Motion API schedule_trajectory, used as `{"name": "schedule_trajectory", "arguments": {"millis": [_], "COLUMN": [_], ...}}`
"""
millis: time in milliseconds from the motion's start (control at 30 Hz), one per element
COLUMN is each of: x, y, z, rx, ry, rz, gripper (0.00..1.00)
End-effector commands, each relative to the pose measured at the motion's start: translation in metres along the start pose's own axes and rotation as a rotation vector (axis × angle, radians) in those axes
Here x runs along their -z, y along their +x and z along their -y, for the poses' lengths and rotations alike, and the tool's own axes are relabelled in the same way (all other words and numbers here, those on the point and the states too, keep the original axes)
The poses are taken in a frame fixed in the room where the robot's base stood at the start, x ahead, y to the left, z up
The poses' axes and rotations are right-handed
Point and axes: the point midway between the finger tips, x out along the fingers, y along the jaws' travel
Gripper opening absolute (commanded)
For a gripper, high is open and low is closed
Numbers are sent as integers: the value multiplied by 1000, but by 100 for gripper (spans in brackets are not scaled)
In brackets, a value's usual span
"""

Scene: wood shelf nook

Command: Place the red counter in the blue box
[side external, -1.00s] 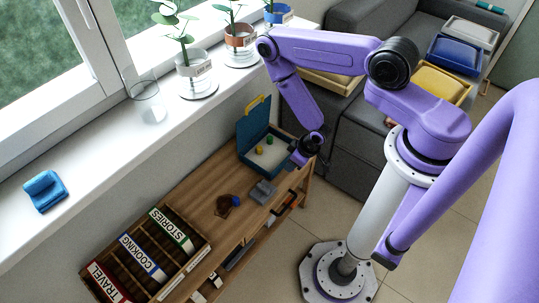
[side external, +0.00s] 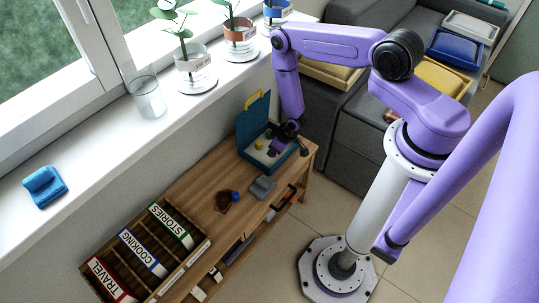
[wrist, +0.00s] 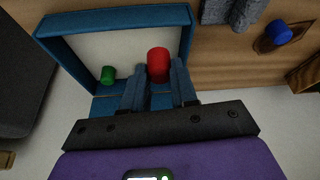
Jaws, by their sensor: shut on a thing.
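The red counter (wrist: 158,64) is a small red cylinder held between the fingertips of my gripper (wrist: 159,82) in the wrist view. The blue box (wrist: 110,20) lies beneath and around it, open, with a white inner floor. In the side view the blue box (side external: 249,125) stands at the far end of the wooden table with its lid raised, and my gripper (side external: 275,149) is over its right part. The red counter cannot be made out there. Whether it touches the box floor is unclear.
A green counter (wrist: 108,74) and a yellow counter (side external: 258,144) are inside the box. A blue counter (wrist: 279,32) sits on a brown piece nearby. A grey object (side external: 263,187) lies beside the box. A book rack (side external: 150,255) stands at the table's near end.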

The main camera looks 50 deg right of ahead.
Motion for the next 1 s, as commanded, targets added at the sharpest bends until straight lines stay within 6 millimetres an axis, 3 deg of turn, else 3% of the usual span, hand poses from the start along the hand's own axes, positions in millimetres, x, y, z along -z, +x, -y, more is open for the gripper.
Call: {"name": "schedule_trajectory", "arguments": {"millis": [200, 500, 700, 1000], "x": [7, 11, 2, -1], "y": [25, 39, 59, 66], "z": [-4, -7, -7, -7], "rx": [0, 0, 0, 0], "ry": [0, 0, 0, 0], "rz": [-1, -1, 0, 0], "gripper": [0, 0, 0, 0]}}
